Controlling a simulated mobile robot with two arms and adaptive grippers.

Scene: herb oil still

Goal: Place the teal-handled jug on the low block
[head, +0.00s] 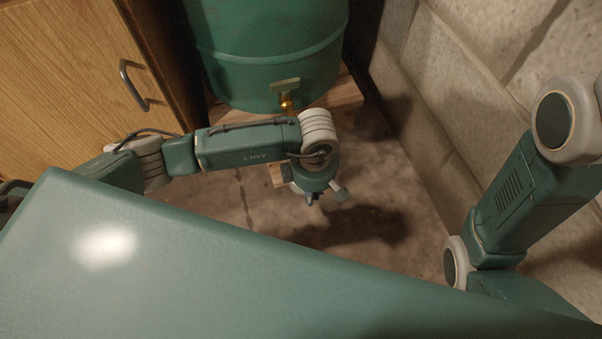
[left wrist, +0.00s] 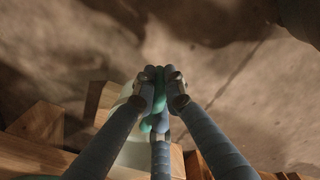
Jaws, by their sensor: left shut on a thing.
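The jug's teal handle (left wrist: 157,92) shows between the fingers of my left gripper (left wrist: 160,80) in the left wrist view, and the fingers are shut on it. The jug's pale body (left wrist: 133,155) lies partly hidden behind the fingers. In the head view my left gripper (head: 312,198) points down at the end of its arm, and the jug is hidden there. A small piece of wood, which may be the low block (head: 276,175), shows beside the gripper. I cannot tell whether the jug touches it. My right gripper is out of view.
A green drum (head: 265,60) with a brass tap (head: 287,101) stands on a wooden stand (head: 345,93) behind my left arm. A wooden cabinet (head: 70,70) is at left and a block wall (head: 450,100) at right. The concrete floor (head: 385,215) right of the gripper is clear.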

